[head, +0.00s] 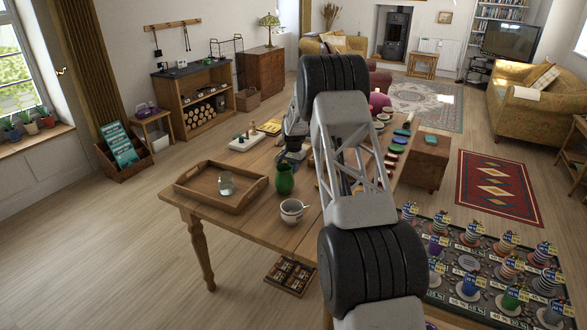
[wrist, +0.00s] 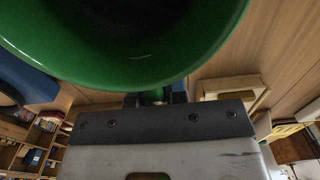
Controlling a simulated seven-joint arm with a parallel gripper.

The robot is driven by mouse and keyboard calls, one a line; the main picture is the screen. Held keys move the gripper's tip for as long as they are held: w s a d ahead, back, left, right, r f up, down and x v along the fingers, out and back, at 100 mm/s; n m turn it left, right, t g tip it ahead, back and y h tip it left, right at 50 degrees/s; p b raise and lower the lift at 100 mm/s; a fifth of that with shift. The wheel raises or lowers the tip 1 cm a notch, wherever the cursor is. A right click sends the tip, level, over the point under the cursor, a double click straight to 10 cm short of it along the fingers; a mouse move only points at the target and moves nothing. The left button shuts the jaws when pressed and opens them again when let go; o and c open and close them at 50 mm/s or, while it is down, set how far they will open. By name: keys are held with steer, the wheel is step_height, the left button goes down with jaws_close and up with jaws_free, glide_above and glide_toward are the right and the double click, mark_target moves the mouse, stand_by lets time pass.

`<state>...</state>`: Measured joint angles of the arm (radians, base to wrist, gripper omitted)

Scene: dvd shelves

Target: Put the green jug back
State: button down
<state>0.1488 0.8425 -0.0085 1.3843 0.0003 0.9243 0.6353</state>
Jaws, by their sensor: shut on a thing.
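The green jug (head: 285,181) shows in the head view at the wooden table (head: 245,221), just right of the wooden tray (head: 213,199). It fills the top of the wrist view as a large green curved body (wrist: 130,68). My gripper (wrist: 155,98) is shut on the jug, at its near side in the wrist view. The fingertips are mostly hidden by the jug and the gripper body. In the head view my wrist is just behind and above the jug. I cannot tell whether the jug touches the table.
A pale board with small items (head: 247,141) lies at the back left of the table. Several colored items line the table's right side, beyond my arm.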

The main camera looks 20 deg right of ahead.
steer(key=shift+f, duration=0.1)
steer(key=c, duration=1.1)
jaws_free()
steer(key=shift+c, duration=0.2)
step_height(320, 180, up, 12)
steer(key=shift+r, duration=0.1)
stand_by(0.3)
